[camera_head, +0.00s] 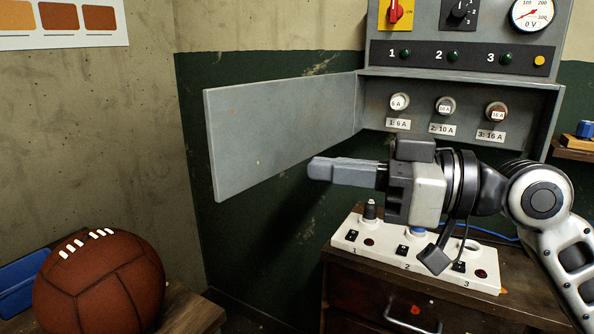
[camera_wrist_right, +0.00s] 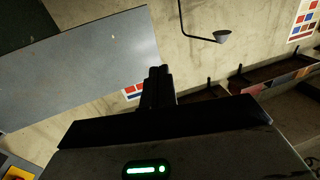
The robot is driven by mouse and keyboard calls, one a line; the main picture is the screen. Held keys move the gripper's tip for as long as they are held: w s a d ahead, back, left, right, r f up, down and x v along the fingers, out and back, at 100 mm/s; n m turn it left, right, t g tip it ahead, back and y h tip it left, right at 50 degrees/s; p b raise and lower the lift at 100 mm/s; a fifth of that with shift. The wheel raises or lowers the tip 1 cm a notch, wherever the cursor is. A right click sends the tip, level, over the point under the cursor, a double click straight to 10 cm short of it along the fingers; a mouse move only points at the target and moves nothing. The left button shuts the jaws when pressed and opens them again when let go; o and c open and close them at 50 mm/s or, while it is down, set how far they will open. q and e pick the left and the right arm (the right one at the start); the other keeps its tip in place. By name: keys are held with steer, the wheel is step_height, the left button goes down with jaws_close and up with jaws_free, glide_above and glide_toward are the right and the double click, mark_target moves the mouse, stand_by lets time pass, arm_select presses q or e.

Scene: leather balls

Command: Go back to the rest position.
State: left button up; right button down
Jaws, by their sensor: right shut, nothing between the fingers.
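My right gripper (camera_head: 312,170) is shut and empty in the head view. It points left, in front of the open grey cabinet door (camera_head: 270,125) and above the dark wooden cabinet. In the right wrist view its closed fingers (camera_wrist_right: 158,75) show side by side, with the grey door (camera_wrist_right: 80,75) behind them to the left. I cannot tell whether the fingers touch the door. My left gripper is not in view.
A grey electrical cabinet (camera_head: 553,110) with three labelled fuses stands behind. A white numbered block (camera_head: 345,243) sits on the dark cabinet (camera_head: 350,285) below my right arm. A brown leather ball (camera_head: 98,285) and a blue tray (camera_head: 25,285) are at lower left.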

steer(key=w+d+f+m+t+h, duration=0.2)
steer(key=f+m+t+h, duration=0.15)
steer(key=f, duration=0.75)
steer(key=w+d+f+m+t+h, duration=0.1)
steer(key=d+f+m+t+h, duration=0.3)
steer(key=f, duration=0.8)
steer(key=s+f+m+g+h, duration=0.1)
steer(key=s+f+m+h, duration=0.1)
steer(key=s+f, duration=0.5)
steer(key=s+d+f+m+g+h, duration=0.1)
steer(key=s+f+h, duration=0.3)
steer(key=s+f, duration=0.4)
step_height(320, 180, down, 8)
steer(key=shift+d+r+m+g, duration=0.1)
steer(key=shift+d+m+g, duration=0.1)
steer(key=shift+m+g, duration=0.35)
